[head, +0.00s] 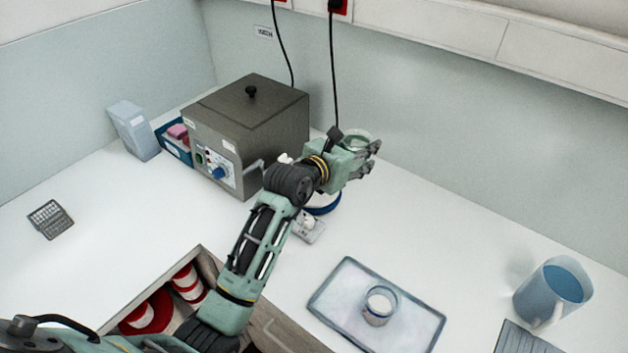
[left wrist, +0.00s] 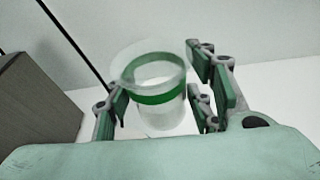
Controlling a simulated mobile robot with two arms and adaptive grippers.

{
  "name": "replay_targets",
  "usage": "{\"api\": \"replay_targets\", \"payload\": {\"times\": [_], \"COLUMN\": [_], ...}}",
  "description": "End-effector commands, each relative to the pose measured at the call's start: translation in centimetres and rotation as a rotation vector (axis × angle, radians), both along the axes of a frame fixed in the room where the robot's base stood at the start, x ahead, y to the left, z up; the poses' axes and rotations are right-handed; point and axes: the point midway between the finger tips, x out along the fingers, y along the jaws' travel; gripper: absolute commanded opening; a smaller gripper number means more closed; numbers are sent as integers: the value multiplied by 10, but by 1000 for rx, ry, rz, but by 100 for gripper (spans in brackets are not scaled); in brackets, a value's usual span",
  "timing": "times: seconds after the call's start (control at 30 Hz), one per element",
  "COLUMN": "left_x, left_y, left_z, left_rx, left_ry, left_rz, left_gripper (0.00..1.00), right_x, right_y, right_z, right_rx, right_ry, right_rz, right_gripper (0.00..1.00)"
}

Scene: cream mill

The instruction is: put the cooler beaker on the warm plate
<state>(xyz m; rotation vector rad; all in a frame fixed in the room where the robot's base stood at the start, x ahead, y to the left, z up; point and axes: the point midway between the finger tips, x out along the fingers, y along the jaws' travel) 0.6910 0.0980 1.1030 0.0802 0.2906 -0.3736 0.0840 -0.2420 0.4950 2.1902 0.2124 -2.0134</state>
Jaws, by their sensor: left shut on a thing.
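My left gripper (head: 372,160) is shut on a clear beaker with a green band (head: 357,137). In the left wrist view the beaker (left wrist: 155,90) stands roughly upright between the fingers (left wrist: 160,105). In the head view the gripper and wrist cover most of it. A low device with a small knob (head: 309,229) and a round blue-rimmed part (head: 325,204) shows below the gripper, partly behind my arm; it may be the warm plate. Another small clear beaker (head: 380,305) stands on a tray (head: 330,312). Which beaker is cooler does not show. My right gripper is not in view.
A grey metal box with a lid knob (head: 250,125) stands left of the gripper. A blue jug (head: 553,290) and a grey ridged pad (head: 520,338) are at the right. An open drawer (head: 205,265) with red-and-white items lies under my arm. The back-right bench is clear.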

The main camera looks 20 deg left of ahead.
Motion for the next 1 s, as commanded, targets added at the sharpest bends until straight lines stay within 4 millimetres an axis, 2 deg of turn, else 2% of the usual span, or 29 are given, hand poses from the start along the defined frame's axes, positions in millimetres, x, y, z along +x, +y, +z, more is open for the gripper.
{"api": "replay_targets", "payload": {"times": [0.03, 0.17, 0.63, 0.7, 1.0], "left_x": [5, 11, 8, 7, 1], "left_y": [-7, -13, 10, 28, 87], "left_z": [8, 10, -9, -11, -47], "left_rx": [-1, 2, 1, 6, 5], "left_ry": [-2, -1, -3, 5, 4], "left_rz": [4, 12, 14, 17, 15], "left_gripper": [19, 19, 19, 19, 19], "right_x": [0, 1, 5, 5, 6], "right_y": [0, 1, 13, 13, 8], "right_z": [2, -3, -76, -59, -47], "right_rx": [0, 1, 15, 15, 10], "right_ry": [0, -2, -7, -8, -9], "right_rz": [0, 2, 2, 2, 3], "right_gripper": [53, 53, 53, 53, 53]}}
